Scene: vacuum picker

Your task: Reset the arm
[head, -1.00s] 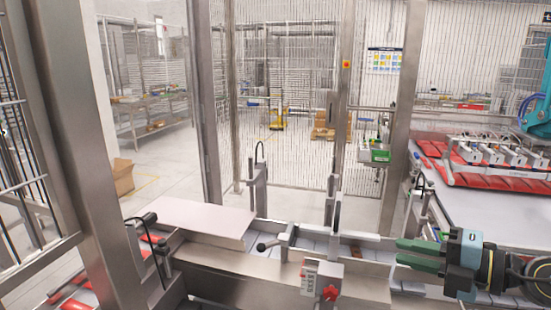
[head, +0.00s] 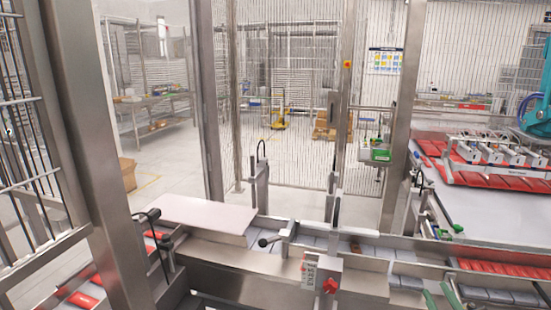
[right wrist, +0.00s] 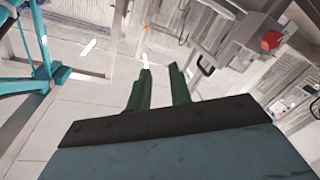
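My right gripper (head: 441,292) shows only as two green fingertips at the bottom right of the head view, in front of the conveyor line. In the right wrist view its two dark green fingers (right wrist: 160,70) stand apart with nothing between them, pointing over the floor. The rest of the right arm is outside the head view. My left gripper is in neither view.
A steel conveyor (head: 250,272) with grey and red packs runs across the front. A box with a red knob (head: 330,286) is on its near side. A steel post (head: 85,140) stands close on the left. A picker head (head: 490,160) hangs over red packs at right.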

